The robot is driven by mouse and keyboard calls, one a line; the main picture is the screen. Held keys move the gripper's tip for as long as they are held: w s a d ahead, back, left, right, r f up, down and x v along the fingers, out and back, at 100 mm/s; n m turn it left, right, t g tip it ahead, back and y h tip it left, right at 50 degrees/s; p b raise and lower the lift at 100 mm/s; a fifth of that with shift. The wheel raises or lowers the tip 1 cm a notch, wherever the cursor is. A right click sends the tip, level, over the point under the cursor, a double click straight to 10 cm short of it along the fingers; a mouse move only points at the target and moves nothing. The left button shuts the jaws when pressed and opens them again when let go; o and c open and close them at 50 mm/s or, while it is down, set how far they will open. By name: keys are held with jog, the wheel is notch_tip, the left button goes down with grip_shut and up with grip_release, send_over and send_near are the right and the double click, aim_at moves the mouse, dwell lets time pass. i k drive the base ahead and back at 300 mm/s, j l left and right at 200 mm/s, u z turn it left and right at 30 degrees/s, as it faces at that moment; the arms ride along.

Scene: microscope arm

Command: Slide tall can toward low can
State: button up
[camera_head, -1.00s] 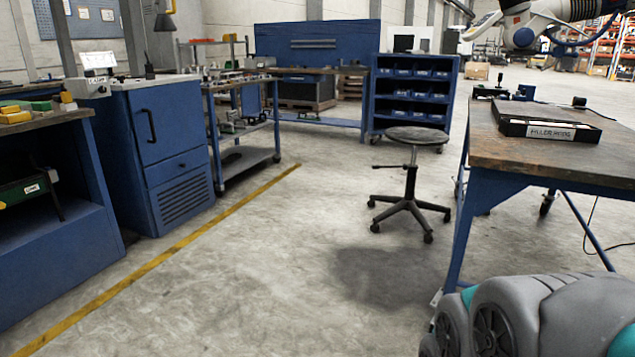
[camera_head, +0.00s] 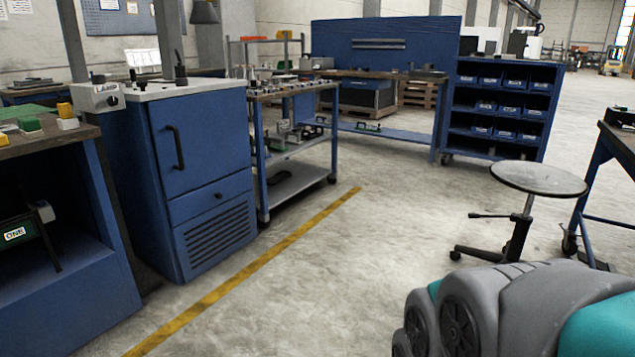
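I cannot make out a tall can or a low can in the head view. Several small items stand on the top of the blue trolley (camera_head: 262,92), but they are too small to tell apart. My gripper is not in view. A grey and teal part of my own body fills the lower right corner.
A blue cabinet (camera_head: 205,155) stands left, beside a blue workbench (camera_head: 75,250). A stool (camera_head: 538,178) stands right, near another bench (camera_head: 618,145) cut by the edge. A blue bin shelf (camera_head: 502,105) is behind. The floor between trolley and stool is clear.

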aim_at(492, 148)
jog(key=i+l+z, duration=0.15)
jog(key=i, duration=2.35)
jog(key=i+z, duration=0.15)
jog(key=i, duration=0.3)
jog(key=i+z, duration=0.15)
jog(key=i, duration=0.35)
jog(key=i+z, duration=0.2)
jog(key=i, duration=0.25)
jog(key=i+j+z, duration=0.15)
jog(key=i, duration=0.3)
jog(key=i+j+z, duration=0.15)
jog(key=i, duration=0.35)
jog(key=i+l+z, duration=0.15)
jog(key=i+z, duration=0.3)
jog(key=i, duration=0.5)
jog(key=i+j+z, duration=0.15)
jog(key=i+z, duration=0.3)
jog(key=i, duration=0.8)
jog(key=i+j+z, duration=0.2)
jog(key=i, duration=0.35)
jog(key=i+j+z, duration=0.2)
jog(key=i, duration=0.35)
jog(key=i+j+z, duration=0.2)
jog(key=i+j, duration=0.25)
jog(key=i, duration=0.1)
